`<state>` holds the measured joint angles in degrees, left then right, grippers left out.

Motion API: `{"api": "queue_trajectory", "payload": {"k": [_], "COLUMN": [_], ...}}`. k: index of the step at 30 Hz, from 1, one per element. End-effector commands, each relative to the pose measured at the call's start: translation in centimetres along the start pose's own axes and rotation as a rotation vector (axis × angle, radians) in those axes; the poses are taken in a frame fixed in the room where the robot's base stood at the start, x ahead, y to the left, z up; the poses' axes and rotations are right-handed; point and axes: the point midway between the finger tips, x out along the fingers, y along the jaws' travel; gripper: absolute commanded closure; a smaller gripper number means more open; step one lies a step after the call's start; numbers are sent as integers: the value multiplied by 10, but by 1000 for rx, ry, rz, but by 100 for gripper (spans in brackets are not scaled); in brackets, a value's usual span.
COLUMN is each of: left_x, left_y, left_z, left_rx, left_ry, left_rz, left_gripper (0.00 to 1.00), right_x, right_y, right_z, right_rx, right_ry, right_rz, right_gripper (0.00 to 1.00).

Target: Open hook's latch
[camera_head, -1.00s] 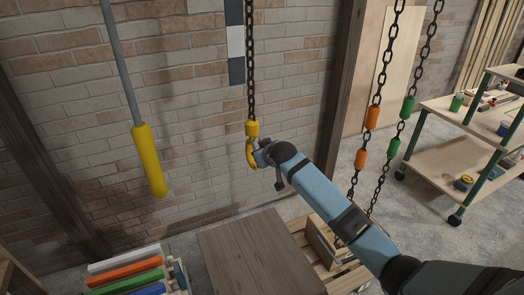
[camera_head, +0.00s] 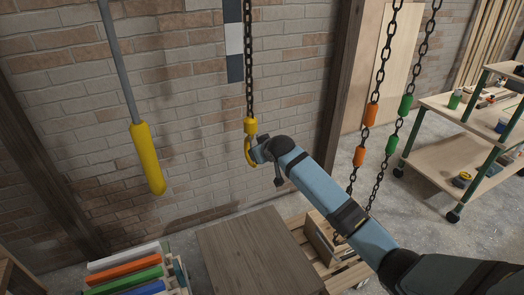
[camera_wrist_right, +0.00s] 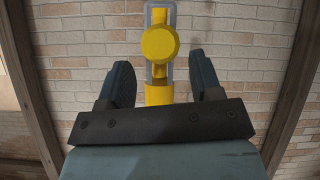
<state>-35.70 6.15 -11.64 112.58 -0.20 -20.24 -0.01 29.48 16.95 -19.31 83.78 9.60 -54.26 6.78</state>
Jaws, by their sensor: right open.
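The yellow hook (camera_head: 250,143) hangs from a dark chain in the middle of the head view. Its curved lower part is partly hidden by my right gripper (camera_head: 259,148), which is right beside it. In the right wrist view, the yellow hook (camera_wrist_right: 160,45) stands upright ahead of my right gripper (camera_wrist_right: 166,78), with a round yellow part and a grey frame-like piece around it. Its lower yellow part is between the two dark fingers, with gaps on both sides. My right gripper is open. I cannot pick out the latch for certain. My left gripper is not in view.
A yellow-handled hanging control (camera_head: 147,160) is at left. A brown wooden box top (camera_head: 255,250) is below the hook. Chains with orange (camera_head: 371,115) and green (camera_head: 406,103) sleeves hang at right, near a shelf cart (camera_head: 450,150). A brick wall is behind.

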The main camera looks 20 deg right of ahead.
Motion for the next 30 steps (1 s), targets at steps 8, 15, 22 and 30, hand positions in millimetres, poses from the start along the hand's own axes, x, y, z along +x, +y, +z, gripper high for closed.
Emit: {"api": "queue_trajectory", "payload": {"k": [8,15,22,30], "left_x": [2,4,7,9], "left_y": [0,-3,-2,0], "left_z": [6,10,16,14], "left_rx": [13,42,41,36], "left_ry": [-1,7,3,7], "left_rz": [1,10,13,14], "left_gripper": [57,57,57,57], "right_x": [-28,-84,-124,-138], "right_y": [0,0,0,0], "right_z": [2,2,1,0], "right_rx": [0,-2,0,0], "right_ry": [3,3,1,-1], "right_rz": [1,1,0,0], "right_gripper": [41,41,41,41]}}
